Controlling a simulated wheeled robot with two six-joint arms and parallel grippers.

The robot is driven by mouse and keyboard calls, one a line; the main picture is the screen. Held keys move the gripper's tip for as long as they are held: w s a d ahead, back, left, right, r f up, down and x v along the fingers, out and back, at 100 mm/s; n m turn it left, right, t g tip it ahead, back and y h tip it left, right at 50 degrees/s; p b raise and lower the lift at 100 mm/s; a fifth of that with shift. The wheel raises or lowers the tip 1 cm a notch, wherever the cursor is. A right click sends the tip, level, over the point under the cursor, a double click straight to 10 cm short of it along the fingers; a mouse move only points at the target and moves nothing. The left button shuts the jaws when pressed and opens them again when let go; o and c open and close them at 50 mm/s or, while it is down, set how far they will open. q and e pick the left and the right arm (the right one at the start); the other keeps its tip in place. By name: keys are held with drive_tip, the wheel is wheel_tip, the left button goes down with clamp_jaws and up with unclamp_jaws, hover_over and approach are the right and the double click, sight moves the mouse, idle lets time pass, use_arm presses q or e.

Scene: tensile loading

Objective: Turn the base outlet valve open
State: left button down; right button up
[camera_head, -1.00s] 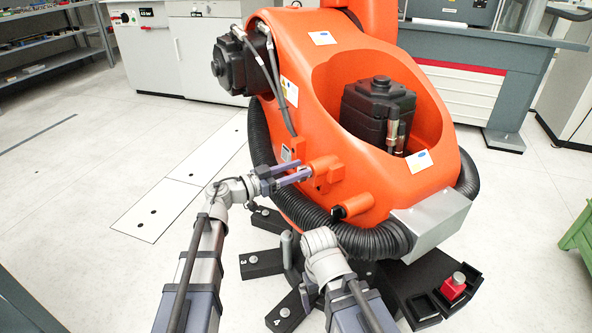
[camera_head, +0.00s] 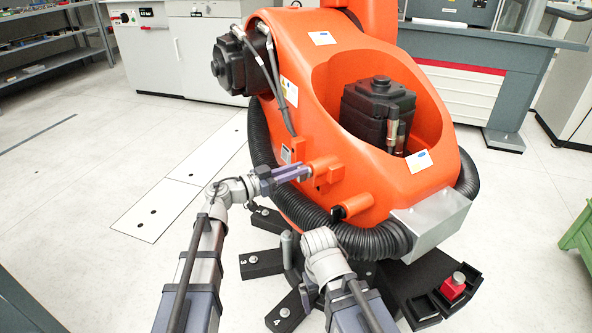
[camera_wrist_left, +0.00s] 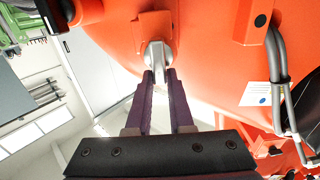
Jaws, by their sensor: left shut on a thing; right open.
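A valve-like fitting, an orange block (camera_head: 326,170) with a short lever, stands out from the side of the big orange robot base (camera_head: 380,190). In the left wrist view the block (camera_wrist_left: 152,27) carries a silver lever (camera_wrist_left: 155,55). I take this fitting for the base outlet valve. My left gripper (camera_head: 302,172) is shut on the lever, with its two purple fingers (camera_wrist_left: 158,78) on either side of the lever's end. My right wrist (camera_head: 320,242) is in front of the base's foot.
A thick black corrugated hose (camera_head: 365,242) wraps the base just below. A second orange knob (camera_head: 354,207) sits to the lower right of the fitting. Black feet (camera_head: 262,262) spread on the floor, and a red block (camera_head: 453,287) sits in a black tray. Floor at the left is clear.

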use_arm(q)
drive_tip(key=shift+s+d+m, duration=0.1)
drive_tip(key=shift+m, duration=0.7)
drive_tip(key=c, duration=0.8)
unclamp_jaws()
drive_tip(key=v, duration=0.8)
drive_tip(key=shift+d, duration=0.1)
